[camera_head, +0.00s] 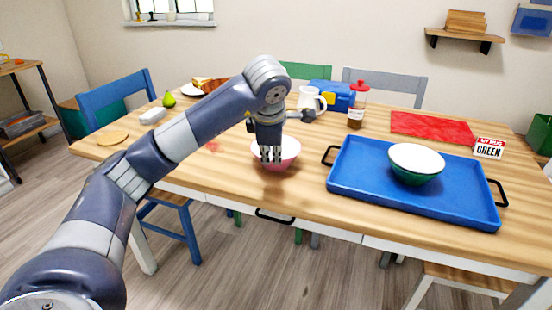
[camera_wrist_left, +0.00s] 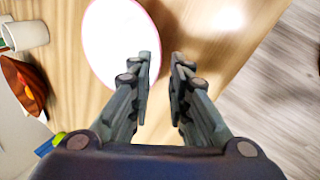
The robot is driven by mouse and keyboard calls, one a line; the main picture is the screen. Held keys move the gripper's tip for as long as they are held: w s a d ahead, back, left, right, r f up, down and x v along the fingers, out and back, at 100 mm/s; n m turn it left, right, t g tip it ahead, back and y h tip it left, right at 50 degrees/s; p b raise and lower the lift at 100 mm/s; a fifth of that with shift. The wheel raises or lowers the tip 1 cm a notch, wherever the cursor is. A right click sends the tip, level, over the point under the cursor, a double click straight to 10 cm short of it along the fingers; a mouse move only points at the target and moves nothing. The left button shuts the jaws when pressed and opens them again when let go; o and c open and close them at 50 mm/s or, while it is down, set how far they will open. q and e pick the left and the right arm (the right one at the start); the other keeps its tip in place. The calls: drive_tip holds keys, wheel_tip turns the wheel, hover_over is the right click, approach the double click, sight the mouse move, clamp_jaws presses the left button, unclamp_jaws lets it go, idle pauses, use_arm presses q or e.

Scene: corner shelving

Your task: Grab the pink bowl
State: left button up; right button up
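The pink bowl (camera_head: 289,156) stands on the wooden table near its front edge, with a white inside. My left gripper (camera_head: 270,156) points down at it, its fingers covering part of the bowl. In the left wrist view the bowl (camera_wrist_left: 112,42) shows its white inside and a pink rim. There my left gripper (camera_wrist_left: 164,58) has a narrow gap between its fingers and is open. One finger overlaps the bowl's inside and the other lies outside the rim. I cannot tell whether they touch it. My right gripper is in neither view.
A blue tray (camera_head: 345,187) holding a green bowl (camera_head: 415,168) lies right of the pink bowl. A white mug (camera_head: 308,99) and a red-capped jar (camera_head: 357,108) stand behind. A drawer handle (camera_head: 274,216) is below the table edge.

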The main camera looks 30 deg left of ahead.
sight(275, 171)
use_arm(q)
drive_tip(key=x, duration=0.3)
drive_tip(key=b+x, duration=0.1)
drive_tip(key=x, duration=0.3)
drive_tip(key=shift+w, duration=0.3)
drive_tip(key=shift+d+r, duration=0.1)
clamp_jaws()
